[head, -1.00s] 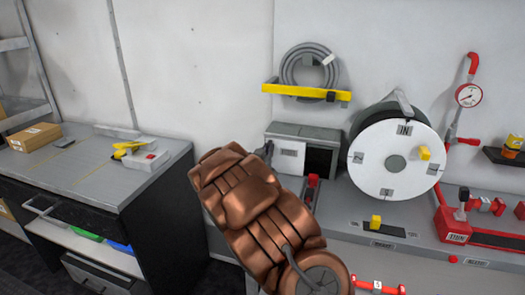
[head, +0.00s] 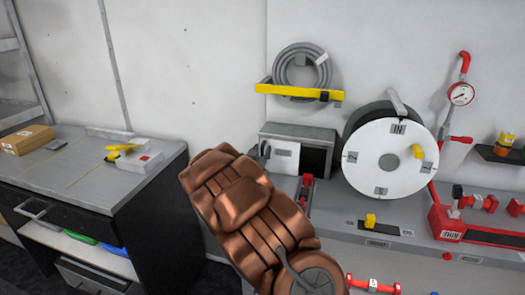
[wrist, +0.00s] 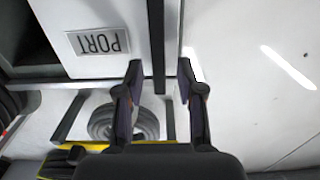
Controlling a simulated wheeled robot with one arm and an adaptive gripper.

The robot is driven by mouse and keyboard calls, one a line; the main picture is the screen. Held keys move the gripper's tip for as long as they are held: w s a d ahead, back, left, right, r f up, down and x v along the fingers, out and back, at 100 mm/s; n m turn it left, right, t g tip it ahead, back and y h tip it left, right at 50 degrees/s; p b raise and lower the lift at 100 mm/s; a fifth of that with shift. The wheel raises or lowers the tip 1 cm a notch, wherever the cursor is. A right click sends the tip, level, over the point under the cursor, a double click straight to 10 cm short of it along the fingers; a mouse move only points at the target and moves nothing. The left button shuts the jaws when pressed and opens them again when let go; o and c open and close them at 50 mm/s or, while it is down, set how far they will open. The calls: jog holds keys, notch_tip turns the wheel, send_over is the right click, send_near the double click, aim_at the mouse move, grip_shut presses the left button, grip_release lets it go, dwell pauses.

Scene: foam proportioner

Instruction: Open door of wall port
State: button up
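The wall port (head: 303,132) is a grey box on the bench against the wall in the head view. A pale labelled door panel (head: 285,160) covers its left part, and a dark opening (head: 316,161) shows on the right. In the wrist view the door panel (wrist: 100,62) bears an upside-down PORT label, with the dark opening at far left. My gripper (wrist: 160,68) is open, its two fingers apart on either side of a dark vertical strip at the panel's edge. I cannot tell whether they touch it. In the head view my gripper (head: 263,150) is small beside the box's left side, partly hidden by my arm.
A hose coil (head: 300,68) hangs above on a yellow bracket (head: 298,92). A large white-faced reel (head: 390,160) stands right of the port. Red fittings and a gauge (head: 461,93) are farther right. A drawer cabinet (head: 90,185) stands left. The wall left of the port is bare.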

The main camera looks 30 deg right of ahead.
jog(key=v, duration=1.1)
dwell(0.3)
jog(key=shift+a, duration=0.1)
